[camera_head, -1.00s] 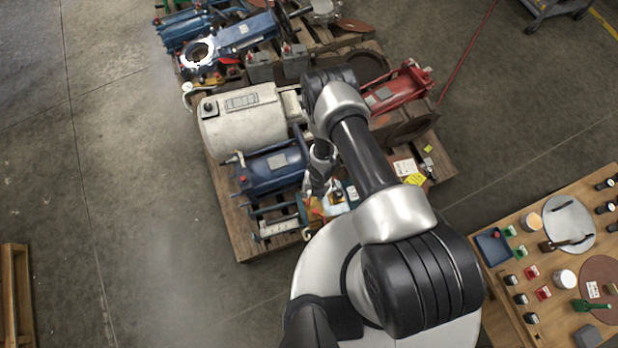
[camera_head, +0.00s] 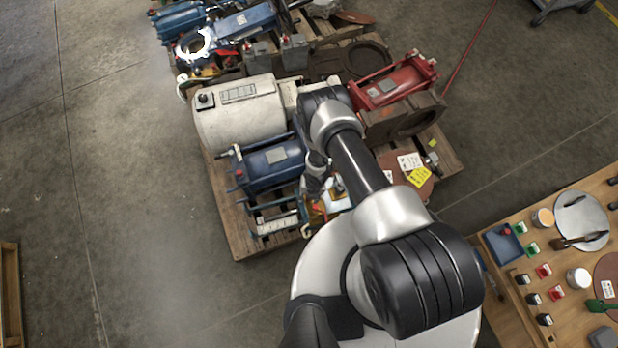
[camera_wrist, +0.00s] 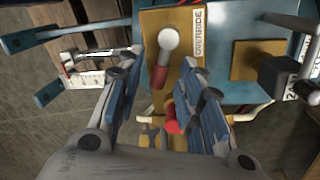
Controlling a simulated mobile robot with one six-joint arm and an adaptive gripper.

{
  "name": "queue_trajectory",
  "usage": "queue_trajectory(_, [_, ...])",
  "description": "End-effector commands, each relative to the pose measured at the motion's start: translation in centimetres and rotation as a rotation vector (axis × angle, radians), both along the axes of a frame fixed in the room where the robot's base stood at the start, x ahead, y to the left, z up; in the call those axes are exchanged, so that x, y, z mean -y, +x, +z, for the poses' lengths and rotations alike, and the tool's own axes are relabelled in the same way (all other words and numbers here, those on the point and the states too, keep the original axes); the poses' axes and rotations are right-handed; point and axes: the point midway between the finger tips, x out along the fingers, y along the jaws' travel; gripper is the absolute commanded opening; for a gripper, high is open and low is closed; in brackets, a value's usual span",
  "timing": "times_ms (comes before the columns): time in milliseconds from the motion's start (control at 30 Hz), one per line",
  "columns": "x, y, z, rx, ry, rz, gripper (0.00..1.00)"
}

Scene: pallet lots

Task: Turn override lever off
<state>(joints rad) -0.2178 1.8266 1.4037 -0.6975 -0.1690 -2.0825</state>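The override lever (camera_wrist: 163,60) shows in the wrist view, with a pale round knob at its upper end and a red part below. It is mounted on a yellow plate beside a white label (camera_wrist: 200,32) reading OVERRIDE. My gripper (camera_wrist: 168,72) is open, with its two blue-padded fingers on either side of the lever; I cannot tell whether either finger touches it. A second red part (camera_wrist: 173,122) sits lower between the fingers. In the head view my arm hides most of the lever's area at the pallet's near edge.
A yellow block (camera_wrist: 258,60) with a dark knob stands right of the label. A blue cylinder unit (camera_head: 268,165) and a cream tank (camera_head: 240,115) lie nearby on the wooden pallet (camera_head: 240,240). A wooden table (camera_head: 518,318) with small items stands at right.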

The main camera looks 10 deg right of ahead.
Motion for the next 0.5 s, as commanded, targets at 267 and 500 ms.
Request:
queue_trajectory(267, [0.0,0.0,0.01,0.0,0.0,0.0,0.15])
queue_trajectory(500, [0.01,0.01,0.01,0.0,0.0,0.0,0.0])
